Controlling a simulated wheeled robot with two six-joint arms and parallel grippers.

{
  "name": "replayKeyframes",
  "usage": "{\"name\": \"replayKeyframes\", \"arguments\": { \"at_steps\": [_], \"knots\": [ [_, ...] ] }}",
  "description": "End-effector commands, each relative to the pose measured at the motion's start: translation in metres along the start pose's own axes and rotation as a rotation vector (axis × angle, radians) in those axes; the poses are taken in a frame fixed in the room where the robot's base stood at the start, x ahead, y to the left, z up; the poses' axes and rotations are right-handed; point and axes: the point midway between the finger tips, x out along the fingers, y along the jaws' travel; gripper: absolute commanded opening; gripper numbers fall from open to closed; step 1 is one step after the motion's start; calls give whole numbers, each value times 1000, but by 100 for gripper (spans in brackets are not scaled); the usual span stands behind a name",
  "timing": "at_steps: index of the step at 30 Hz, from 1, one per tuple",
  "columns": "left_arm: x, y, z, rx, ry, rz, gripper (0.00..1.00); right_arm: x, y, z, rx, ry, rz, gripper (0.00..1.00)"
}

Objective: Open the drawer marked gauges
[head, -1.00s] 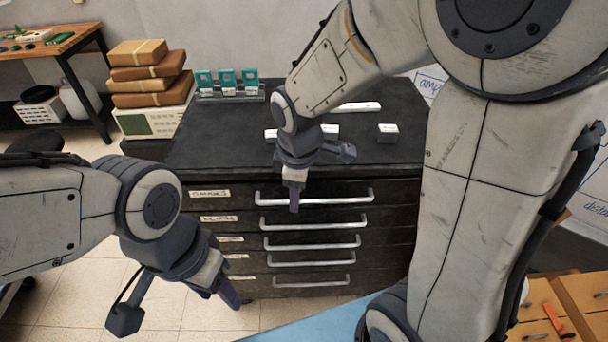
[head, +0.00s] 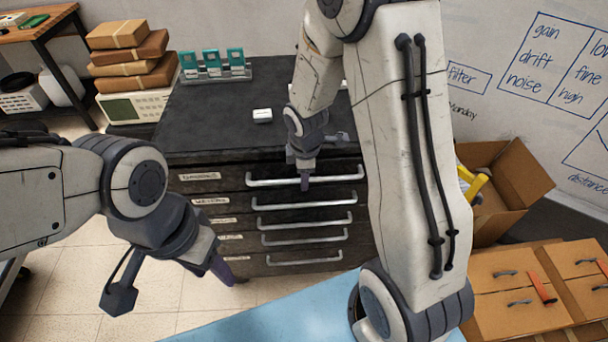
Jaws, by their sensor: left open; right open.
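A dark cabinet (head: 188,120) stands in the middle with a stack of several drawers, each with a pale bar handle and a white label at its left. The top drawer's label (head: 199,177) and the second's label (head: 210,200) are too blurred to read surely, so I cannot tell which says gauges. The drawers look closed. My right gripper (head: 305,180) points down at the middle of the top handle (head: 340,178), open; whether its fingers straddle the bar is unclear. My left gripper (head: 219,270) is open and empty, low in front of the cabinet's left side.
On the cabinet top are a small white box (head: 262,115) and a rack of teal packs (head: 212,66). Wrapped parcels (head: 130,55) are stacked at left. A blue surface (head: 250,322) lies in front. A cardboard box (head: 520,180) and wooden drawers (head: 515,300) are at right.

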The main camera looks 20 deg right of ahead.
Motion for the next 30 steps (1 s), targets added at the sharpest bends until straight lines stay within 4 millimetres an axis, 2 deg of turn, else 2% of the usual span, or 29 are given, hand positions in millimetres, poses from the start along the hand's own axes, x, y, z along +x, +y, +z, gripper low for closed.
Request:
{"name": "replayKeyframes", "arguments": {
  "at_steps": [8, 9, 12, 30],
  "knots": [
    [0, 0, 0, 0, 0, 0, 50, 1, 0, 0, 1, 1, 1, 47],
    [0, 0, 0, 0, 0, 0, 50, 1, 0, 0, 1, 1, 1, 32],
    [0, 0, 0, 0, 0, 0, 50, 1, 0, 0, 1, 0, 1, 0],
    [0, 0, 0, 0, 0, 0, 50, 1, 0, 0, 1, 0, 1, 0]
  ]
}}
